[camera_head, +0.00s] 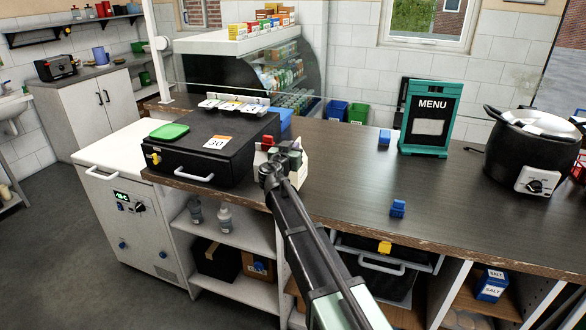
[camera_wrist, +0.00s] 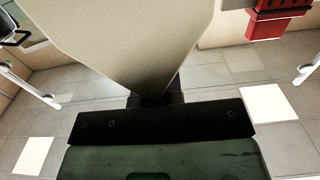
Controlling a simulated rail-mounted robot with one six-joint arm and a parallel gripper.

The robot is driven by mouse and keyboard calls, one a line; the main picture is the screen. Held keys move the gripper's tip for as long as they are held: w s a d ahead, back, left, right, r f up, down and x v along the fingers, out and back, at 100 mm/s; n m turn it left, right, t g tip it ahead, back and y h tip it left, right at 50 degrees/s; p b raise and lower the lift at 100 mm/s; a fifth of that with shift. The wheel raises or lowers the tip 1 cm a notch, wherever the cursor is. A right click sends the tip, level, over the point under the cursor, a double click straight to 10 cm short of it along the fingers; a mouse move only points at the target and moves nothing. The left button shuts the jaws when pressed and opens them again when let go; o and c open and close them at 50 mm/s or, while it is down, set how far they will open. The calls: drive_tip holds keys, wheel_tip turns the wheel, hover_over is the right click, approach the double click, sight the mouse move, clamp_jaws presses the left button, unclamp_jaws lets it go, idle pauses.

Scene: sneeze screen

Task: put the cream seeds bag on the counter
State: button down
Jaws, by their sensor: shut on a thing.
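The cream seeds bag (camera_wrist: 130,45) fills the upper middle of the wrist view, narrowing toward my gripper (camera_wrist: 155,98). My gripper is shut on it. In the head view my gripper (camera_head: 274,170) is over the counter's (camera_head: 340,183) front edge, just right of the black cash drawer. A cream part of the bag (camera_head: 301,176) shows beside it, and the arm hides much of the rest. I cannot tell whether the bag touches the counter.
A black drawer box (camera_head: 215,150) stands left of my gripper. The counter's middle is mostly clear. A glass screen (camera_head: 300,75) rises behind.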

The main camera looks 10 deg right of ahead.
wheel_tip(320, 180, down, 4)
drive_tip(key=b, duration=0.3)
drive_tip(key=shift+f, duration=0.15)
drive_tip(key=c, duration=1.3)
unclamp_jaws()
drive_tip(key=shift+o, duration=0.2)
drive_tip(key=shift+r, duration=0.2)
